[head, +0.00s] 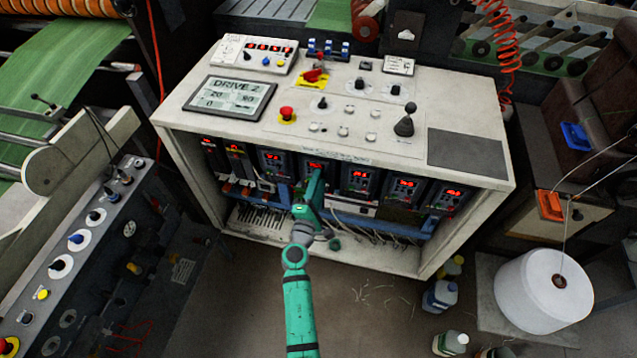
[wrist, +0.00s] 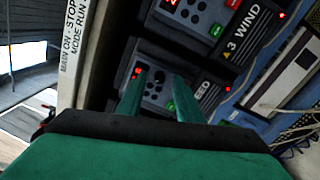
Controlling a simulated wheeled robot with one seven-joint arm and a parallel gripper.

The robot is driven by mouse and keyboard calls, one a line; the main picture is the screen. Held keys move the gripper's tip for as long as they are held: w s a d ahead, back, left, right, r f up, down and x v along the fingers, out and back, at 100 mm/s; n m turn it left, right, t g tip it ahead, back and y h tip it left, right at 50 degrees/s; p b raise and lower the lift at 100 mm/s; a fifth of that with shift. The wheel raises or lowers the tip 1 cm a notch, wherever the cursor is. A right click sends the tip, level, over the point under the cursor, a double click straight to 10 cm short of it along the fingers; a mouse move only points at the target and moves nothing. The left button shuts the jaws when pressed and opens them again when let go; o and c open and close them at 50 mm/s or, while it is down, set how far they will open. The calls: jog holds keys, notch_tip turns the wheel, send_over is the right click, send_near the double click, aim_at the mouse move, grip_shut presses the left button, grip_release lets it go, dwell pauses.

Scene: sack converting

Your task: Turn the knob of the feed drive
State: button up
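The feed drive (wrist: 155,95) is a dark panel with a red display and small buttons. Its label, partly covered by a finger, shows "EED" in the wrist view. A small dark knob (wrist: 159,77) on this panel shows between my fingertips. My gripper (wrist: 159,82) is open, with a teal finger on either side of the knob and visible gaps to it. Whether the fingertips reach the knob's depth I cannot tell. In the head view my gripper (head: 314,178) is in front of a drive in the console's front row and hides most of that drive.
The "3 WIND" drive (wrist: 195,15) is beside the feed drive. Several similar drives (head: 360,180) line the console (head: 465,135). Its screen (head: 230,95) reads "DRIVE 2". Loose cables (head: 375,232) hang below the drives. Bottles (head: 440,297) and a white spool (head: 543,290) stand at right.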

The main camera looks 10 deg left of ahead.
jog(key=s, duration=1)
jog(key=shift+s+f, duration=0.2)
jog(key=shift+s, duration=0.2)
jog(key=s+d+f+m+g, duration=0.1)
jog(key=s+d+f+m, duration=0.15)
jog(key=s, duration=0.45)
jog(key=s+d+f+m+g+y, duration=0.1)
jog(key=s+d+m, duration=0.25)
jog(key=s, duration=0.35)
jog(key=s+d+f+m+g, duration=0.2)
jog(key=s+m, duration=0.2)
jog(key=s, duration=0.3)
jog(key=s+d+r+m, duration=0.3)
jog(key=s+r+m, duration=0.2)
jog(key=s+r, duration=0.1)
jog(key=s+d+r+m+t+h, duration=0.1)
jog(key=s+d+r+m, duration=0.2)
jog(key=s+r+m, duration=0.3)
jog(key=shift+s+d+r, duration=0.35)
jog(key=shift+s+r, duration=0.1)
jog(key=shift+s, duration=0.65)
